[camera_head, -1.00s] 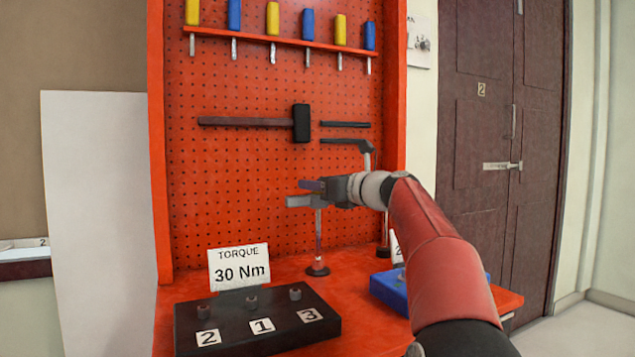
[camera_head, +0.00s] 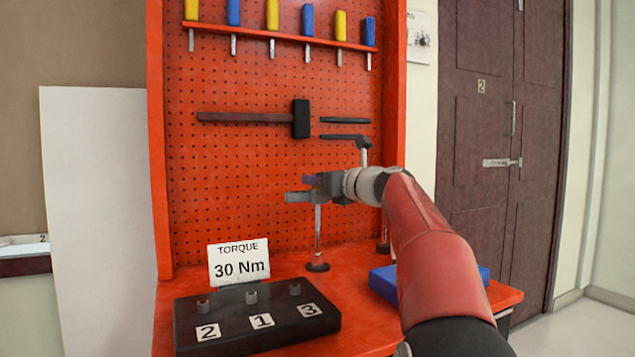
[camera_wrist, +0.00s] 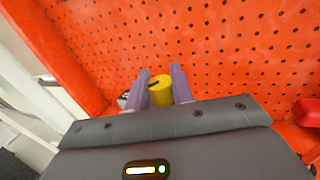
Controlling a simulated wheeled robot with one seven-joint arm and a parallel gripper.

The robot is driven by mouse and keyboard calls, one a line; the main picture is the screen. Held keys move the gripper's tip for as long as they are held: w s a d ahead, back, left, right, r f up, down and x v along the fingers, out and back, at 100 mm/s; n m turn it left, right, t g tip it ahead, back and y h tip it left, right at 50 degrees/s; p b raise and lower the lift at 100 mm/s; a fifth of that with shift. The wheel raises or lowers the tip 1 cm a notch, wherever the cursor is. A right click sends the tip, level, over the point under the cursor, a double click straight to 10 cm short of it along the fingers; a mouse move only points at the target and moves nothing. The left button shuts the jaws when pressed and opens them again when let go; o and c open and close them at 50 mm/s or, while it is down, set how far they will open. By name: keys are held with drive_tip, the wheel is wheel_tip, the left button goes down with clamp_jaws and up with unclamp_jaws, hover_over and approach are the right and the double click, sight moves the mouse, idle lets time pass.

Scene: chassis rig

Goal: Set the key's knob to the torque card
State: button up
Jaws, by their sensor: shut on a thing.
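The torque card (camera_head: 239,264) stands on the orange bench and reads "TORQUE 30 Nm". My gripper (camera_head: 312,184) is over the bench, in front of the pegboard. In the wrist view its purple fingers (camera_wrist: 160,91) are shut on the yellow knob (camera_wrist: 161,95), which has a dark mark on its top. In the head view the key's upright grey shaft (camera_head: 318,226) shows below the gripper, with its dark round foot (camera_head: 318,267) at the bench top. The knob is hidden in the head view. I cannot read any scale on the key.
A black block (camera_head: 257,322) with cards 2, 1 and 3 and small grey sockets is at the front. A blue block (camera_head: 384,283) lies right, partly behind my arm. A hammer (camera_head: 247,119) and a rack of blue and yellow tools (camera_head: 285,42) hang on the pegboard (camera_head: 240,190).

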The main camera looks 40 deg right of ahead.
drive_tip(key=m+h, duration=0.1)
drive_tip(key=h, duration=0.1)
drive_tip(key=m+h, duration=0.2)
drive_tip(key=h, duration=0.1)
drive_tip(key=shift+a+r+m+g+h+p, duration=0.15)
drive_tip(key=shift+a+m+g+h+p, duration=0.05)
drive_tip(key=shift+m+g+h+p, duration=0.15)
drive_tip(key=m+g+h+p, duration=0.1)
drive_tip(key=m+h+p, duration=0.1)
drive_tip(key=h, duration=0.1)
drive_tip(key=shift+d+m+g+h+p, duration=0.1)
drive_tip(key=shift+m+g+h+p, duration=0.15)
drive_tip(key=shift+m+h+p, duration=0.3)
drive_tip(key=shift+d+h, duration=0.1)
drive_tip(key=shift+h, duration=0.2)
drive_tip(key=o, duration=1)
drive_tip(key=b+v, duration=0.1)
drive_tip(key=v, duration=0.6)
drive_tip(key=shift+s+a, duration=0.3)
